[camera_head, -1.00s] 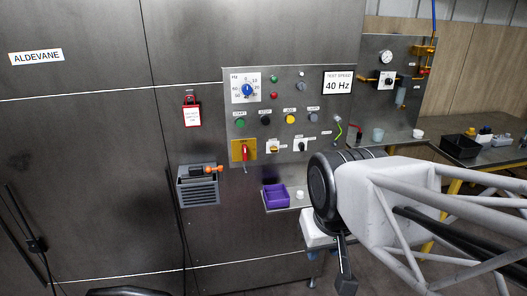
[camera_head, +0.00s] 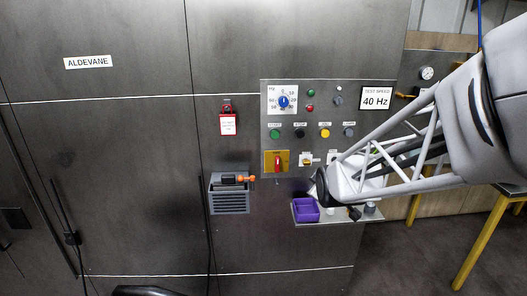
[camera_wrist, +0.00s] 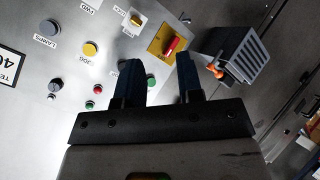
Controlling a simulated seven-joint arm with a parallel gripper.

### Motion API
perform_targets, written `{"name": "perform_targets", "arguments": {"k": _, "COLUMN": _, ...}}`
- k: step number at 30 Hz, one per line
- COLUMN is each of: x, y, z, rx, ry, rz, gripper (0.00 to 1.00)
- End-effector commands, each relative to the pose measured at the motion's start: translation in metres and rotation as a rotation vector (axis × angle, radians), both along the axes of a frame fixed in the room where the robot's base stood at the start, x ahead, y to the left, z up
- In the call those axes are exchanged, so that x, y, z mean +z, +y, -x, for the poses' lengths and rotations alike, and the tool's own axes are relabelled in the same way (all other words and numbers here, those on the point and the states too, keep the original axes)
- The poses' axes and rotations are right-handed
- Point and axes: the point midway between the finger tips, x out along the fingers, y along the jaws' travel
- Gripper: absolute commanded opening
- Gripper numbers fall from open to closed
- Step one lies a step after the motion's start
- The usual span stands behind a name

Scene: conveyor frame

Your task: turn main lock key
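The main switch (camera_head: 278,162) is a red handle on a yellow plate, low on the left of the control panel. It also shows in the wrist view (camera_wrist: 171,46), just beyond my fingertips. A smaller selector with a yellow part (camera_head: 306,159) sits right of it; in the wrist view it is at the top (camera_wrist: 137,20). I cannot tell which part is the key. My gripper (camera_wrist: 158,62) is open and empty, fingers pointing toward the panel; the green start button (camera_wrist: 151,82) shows between them. In the head view my wrist covers the gripper.
A grey slotted box (camera_head: 229,200) with an orange-tipped tool (camera_head: 238,179) is left of and below the switch; it shows close by in the wrist view (camera_wrist: 236,55). A red lockout tag (camera_head: 228,124) hangs above it. A purple bin (camera_head: 305,210) stands on the shelf below.

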Motion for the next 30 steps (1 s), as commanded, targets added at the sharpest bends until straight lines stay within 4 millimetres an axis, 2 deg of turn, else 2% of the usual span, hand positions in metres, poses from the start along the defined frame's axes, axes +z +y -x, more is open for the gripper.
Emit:
{"name": "perform_targets", "arguments": {"k": 1, "x": -0.007, "y": -0.001, "z": -0.015, "rx": 0.027, "ry": -0.035, "rz": 0.040, "gripper": 0.34}}
{"name": "perform_targets", "arguments": {"k": 6, "x": -0.020, "y": -0.005, "z": -0.061, "rx": 0.115, "ry": -0.178, "rz": 0.196, "gripper": 0.34}}
{"name": "perform_targets", "arguments": {"k": 15, "x": -0.048, "y": -0.012, "z": -0.121, "rx": 0.212, "ry": -0.420, "rz": 0.488, "gripper": 0.34}}
{"name": "perform_targets", "arguments": {"k": 22, "x": -0.063, "y": -0.015, "z": -0.142, "rx": 0.235, "ry": -0.535, "rz": 0.640, "gripper": 0.34}}
{"name": "perform_targets", "arguments": {"k": 30, "x": -0.066, "y": -0.016, "z": -0.146, "rx": 0.239, "ry": -0.563, "rz": 0.679, "gripper": 0.34}}
